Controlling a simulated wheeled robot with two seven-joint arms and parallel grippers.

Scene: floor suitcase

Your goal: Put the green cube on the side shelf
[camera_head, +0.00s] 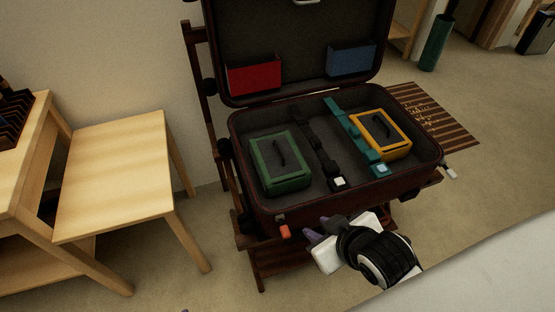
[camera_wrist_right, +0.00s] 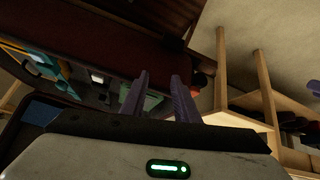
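The green cube (camera_head: 282,178), a flat green box with a dark handle strap, lies in the left part of the open suitcase (camera_head: 232,133). My right gripper (camera_head: 314,231) is in front of the suitcase's near wall, outside it and apart from the cube. In the right wrist view its purple fingers (camera_wrist_right: 161,78) are apart with nothing held, and part of the green cube (camera_wrist_right: 130,92) shows behind them. The side shelf, a light wooden low table (camera_head: 115,165), stands left of the suitcase with a bare top. My left gripper is not in view.
A yellow box (camera_head: 382,135) lies in the right of the suitcase, beside a teal strap (camera_head: 346,128) and a black strap (camera_head: 318,145). Red (camera_head: 254,77) and blue (camera_head: 351,59) pouches sit on the raised lid.

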